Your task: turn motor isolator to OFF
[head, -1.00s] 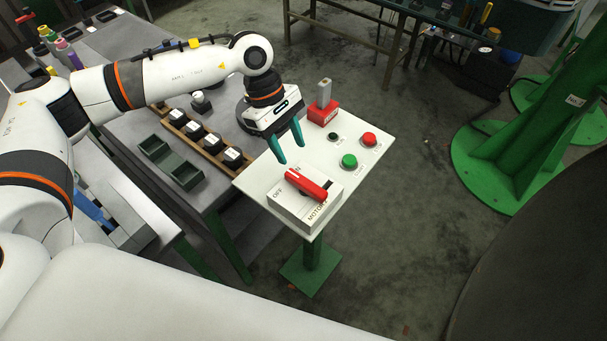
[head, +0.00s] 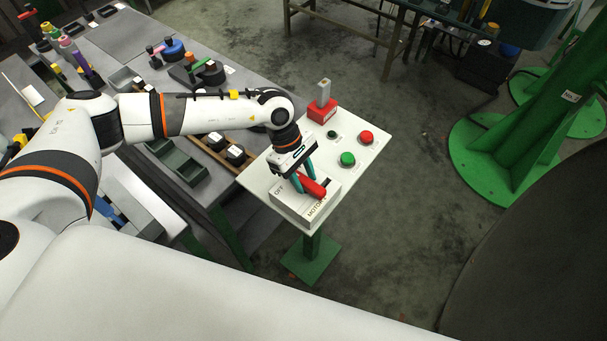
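The motor isolator (head: 292,207) is a light box with a red handle (head: 316,189) at the front of the white control panel (head: 371,168). An "OFF" label shows on its left, and "MOTOR" lettering is on its front right. The handle lies slantwise, its lower right end clear to see and its upper left end partly covered. My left gripper (head: 304,184) points down at the handle, with its teal fingers on either side of it. I cannot tell whether they press on it. My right gripper is not in view.
A green button (head: 347,159), a red button (head: 366,137) and a red block with a grey upright part (head: 322,109) are on the panel behind the isolator. A grey workbench (head: 137,43) with several parts stands on the left.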

